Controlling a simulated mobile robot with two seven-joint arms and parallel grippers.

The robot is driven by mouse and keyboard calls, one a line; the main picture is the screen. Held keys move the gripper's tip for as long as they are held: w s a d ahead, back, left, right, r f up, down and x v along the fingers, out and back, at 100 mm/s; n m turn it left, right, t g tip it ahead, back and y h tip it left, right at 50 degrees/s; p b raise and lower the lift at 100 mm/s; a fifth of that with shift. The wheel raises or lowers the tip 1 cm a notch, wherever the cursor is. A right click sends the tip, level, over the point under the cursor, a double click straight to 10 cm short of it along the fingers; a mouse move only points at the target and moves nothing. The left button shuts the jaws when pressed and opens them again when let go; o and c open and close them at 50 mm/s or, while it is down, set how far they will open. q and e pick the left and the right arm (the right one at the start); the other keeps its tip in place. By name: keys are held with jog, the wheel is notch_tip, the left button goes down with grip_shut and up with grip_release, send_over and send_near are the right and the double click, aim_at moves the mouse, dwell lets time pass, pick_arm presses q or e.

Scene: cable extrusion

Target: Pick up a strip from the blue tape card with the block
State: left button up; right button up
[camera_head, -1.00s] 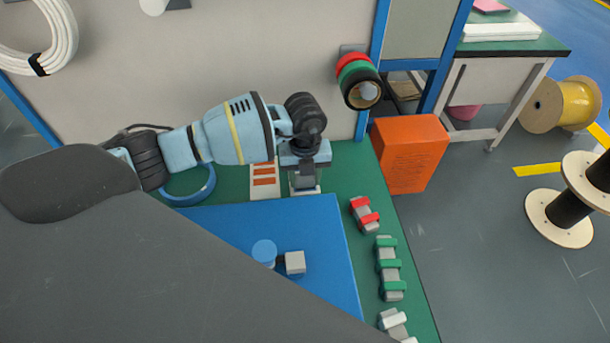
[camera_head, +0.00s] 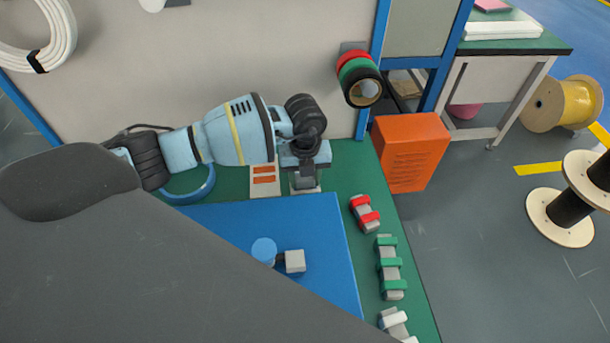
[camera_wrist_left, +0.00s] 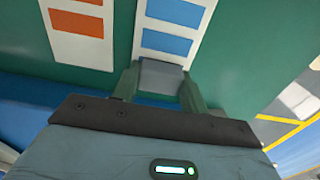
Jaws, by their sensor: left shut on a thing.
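My left gripper (camera_head: 304,179) is shut on a grey block (camera_wrist_left: 160,77), which shows between its two fingers in the left wrist view. The blue tape card (camera_wrist_left: 172,42) is white with blue strips and lies on the green bench. The block is at the card's near end in that view and hides part of it. I cannot tell whether the block touches a strip. In the head view the gripper covers most of this card, and only a pale edge (camera_head: 306,191) shows. My right gripper is not in view.
A card with orange strips (camera_head: 264,181) lies just left of the gripper. A blue mat (camera_head: 325,220) holds a blue round piece and a grey block (camera_head: 295,261). Clips with red, green and white bands line the right bench edge. An orange bin (camera_head: 410,152) stands beyond.

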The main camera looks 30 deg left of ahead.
pick_arm(q)
jog(key=shift+f, duration=0.2)
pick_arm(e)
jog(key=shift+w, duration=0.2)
pick_arm(q)
jog(key=shift+f, duration=0.1)
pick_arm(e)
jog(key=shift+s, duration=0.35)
pick_arm(q)
jog(key=shift+s+f, duration=0.15)
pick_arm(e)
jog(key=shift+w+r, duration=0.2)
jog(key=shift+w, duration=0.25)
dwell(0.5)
